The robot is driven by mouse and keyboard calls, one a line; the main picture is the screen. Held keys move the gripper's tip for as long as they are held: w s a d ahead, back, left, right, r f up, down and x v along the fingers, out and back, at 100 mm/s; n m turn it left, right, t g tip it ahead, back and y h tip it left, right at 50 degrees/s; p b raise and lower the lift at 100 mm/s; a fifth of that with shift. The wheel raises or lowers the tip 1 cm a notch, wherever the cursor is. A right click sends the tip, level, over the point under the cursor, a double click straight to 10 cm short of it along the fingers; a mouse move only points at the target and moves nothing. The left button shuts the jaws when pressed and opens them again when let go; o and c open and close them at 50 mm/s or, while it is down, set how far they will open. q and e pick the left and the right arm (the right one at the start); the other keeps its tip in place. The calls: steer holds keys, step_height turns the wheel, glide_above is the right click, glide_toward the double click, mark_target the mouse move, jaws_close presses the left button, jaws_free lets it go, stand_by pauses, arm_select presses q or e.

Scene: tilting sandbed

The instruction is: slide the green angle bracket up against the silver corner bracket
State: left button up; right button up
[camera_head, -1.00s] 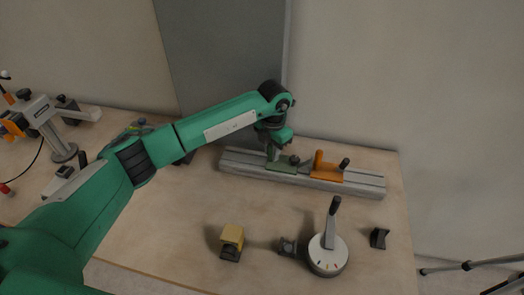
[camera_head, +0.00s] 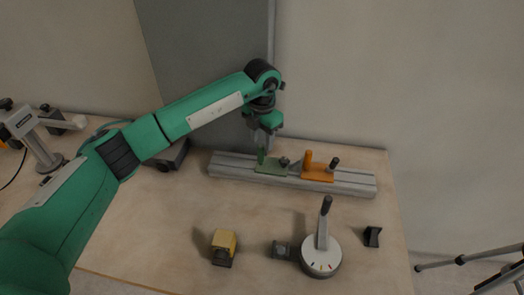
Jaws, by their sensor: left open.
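The green angle bracket (camera_head: 271,167) sits on the left half of a grey slotted rail (camera_head: 231,166). Its upright shows at its left and a dark knob at its right. My left gripper (camera_head: 263,148) is open, pointing down just above the green bracket's upright. I cannot tell whether the fingers touch it. I cannot single out a silver corner bracket for sure. An orange bracket (camera_head: 317,173) with a dark knob stands on the rail to the right, a small gap from the green one. My right gripper is not in view.
In front of the rail are a yellow-topped block (camera_head: 224,243), a small grey block (camera_head: 282,250), a round dial with an upright lever (camera_head: 321,257) and a black block (camera_head: 373,236). A grey device (camera_head: 31,130) stands at far left. The rail's right end is free.

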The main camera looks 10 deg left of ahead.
arm_select(q)
step_height(320, 180, up, 7)
steer(key=shift+f+b, duration=0.2)
steer(key=shift+b, duration=0.3)
steer(key=shift+r, duration=0.6)
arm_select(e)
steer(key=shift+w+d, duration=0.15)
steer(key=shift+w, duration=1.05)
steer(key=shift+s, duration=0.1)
